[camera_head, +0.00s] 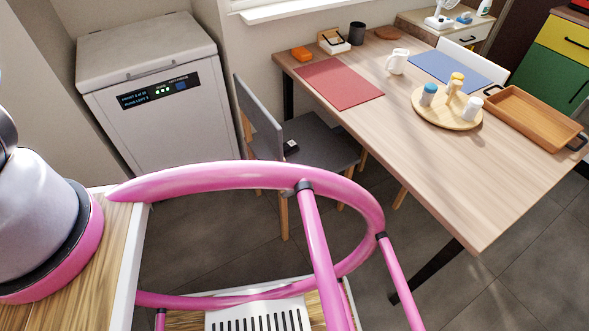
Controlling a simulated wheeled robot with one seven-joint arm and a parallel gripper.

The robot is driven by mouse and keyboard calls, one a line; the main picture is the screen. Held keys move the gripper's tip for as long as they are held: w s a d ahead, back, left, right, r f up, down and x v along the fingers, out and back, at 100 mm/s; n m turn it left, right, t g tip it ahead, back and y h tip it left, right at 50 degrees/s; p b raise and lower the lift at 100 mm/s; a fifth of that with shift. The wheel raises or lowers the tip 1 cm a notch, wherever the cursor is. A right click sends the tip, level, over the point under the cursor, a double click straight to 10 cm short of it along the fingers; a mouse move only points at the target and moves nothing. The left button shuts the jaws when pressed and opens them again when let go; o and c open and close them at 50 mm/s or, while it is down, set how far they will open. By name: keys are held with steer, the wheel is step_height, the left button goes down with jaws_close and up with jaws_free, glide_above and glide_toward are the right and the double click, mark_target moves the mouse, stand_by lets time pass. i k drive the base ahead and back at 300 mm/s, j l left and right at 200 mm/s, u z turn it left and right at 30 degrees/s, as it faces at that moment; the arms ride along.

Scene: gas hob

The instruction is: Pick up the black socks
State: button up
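A small black item with a pale mark (291,147) lies on the seat of the grey chair (318,143), close to the backrest. It may be the black socks, but it is too small to tell for sure. The chair's backrest (258,115) stands just to its left. No other thing that looks like socks shows. My gripper is not in view; only the base part of my arm shows at the left edge.
The wooden table (440,170) stands over part of the chair, with a red mat (340,83), a round tray (425,110) and a wooden tray (535,118). A white chest freezer (155,100) stands left. My pink rail crosses the foreground. Grey floor (205,240) is clear.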

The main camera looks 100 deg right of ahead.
mark_target(290, 147)
steer(key=k+j+z, duration=0.1)
steer(key=j+z, duration=0.25)
steer(key=k+j+z, duration=0.15)
steer(key=j+z, duration=0.2)
steer(key=j, duration=0.15)
steer(key=k+j+z, duration=0.2)
steer(key=j+z, duration=0.15)
steer(key=z, duration=2.3)
steer(key=i+j+u, duration=0.35)
steer(key=i+j, duration=0.45)
